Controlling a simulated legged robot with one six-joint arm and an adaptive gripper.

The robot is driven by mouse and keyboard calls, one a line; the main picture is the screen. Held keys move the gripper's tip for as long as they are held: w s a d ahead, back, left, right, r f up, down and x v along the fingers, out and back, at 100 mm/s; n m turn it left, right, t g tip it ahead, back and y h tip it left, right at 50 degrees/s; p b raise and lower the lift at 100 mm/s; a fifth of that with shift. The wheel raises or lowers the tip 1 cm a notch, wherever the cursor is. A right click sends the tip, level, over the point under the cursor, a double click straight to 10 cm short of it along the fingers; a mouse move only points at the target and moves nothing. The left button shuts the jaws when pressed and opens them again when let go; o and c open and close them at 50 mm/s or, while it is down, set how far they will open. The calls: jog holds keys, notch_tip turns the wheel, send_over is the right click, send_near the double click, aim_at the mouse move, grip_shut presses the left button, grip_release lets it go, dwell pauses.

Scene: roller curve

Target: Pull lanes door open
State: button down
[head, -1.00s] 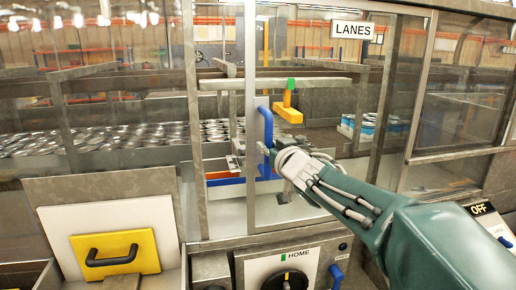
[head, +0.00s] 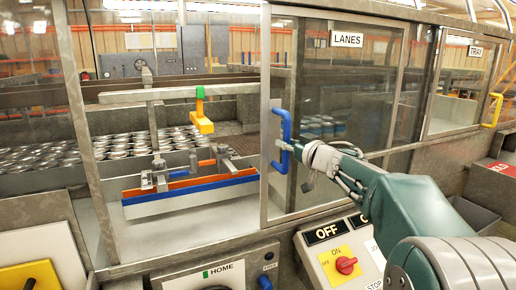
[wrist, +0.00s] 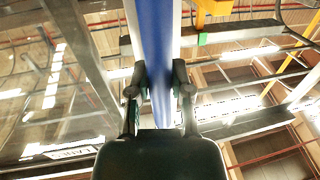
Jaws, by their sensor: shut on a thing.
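The sliding glass door marked LANES (head: 346,39) has a metal frame and a blue handle (head: 284,139) on its left upright. The door stands slid to the right, with a wide opening at its left. My gripper (head: 300,152) is at the handle, and its fingers are partly hidden. In the wrist view the blue handle (wrist: 158,60) runs between the two fingers of my gripper (wrist: 159,95), which are shut on it.
Through the opening are several shiny cans (head: 120,145), a blue and orange rail (head: 190,187) and a yellow block (head: 202,120) on a crossbar. A control panel with an OFF sign (head: 326,232) and red knob (head: 346,265) sits below my arm. A TRAY door (head: 475,51) is at the right.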

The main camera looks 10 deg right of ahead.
jog(key=d, duration=0.2)
jog(key=w+d, duration=0.1)
jog(key=d, duration=0.2)
jog(key=shift+w, duration=0.2)
jog(key=shift+a, duration=0.1)
jog(key=c, duration=0.5)
grip_release()
jog(key=shift+c, duration=0.2)
jog(key=shift+s, duration=0.1)
jog(key=v, duration=1.1)
jog(key=shift+s, duration=0.25)
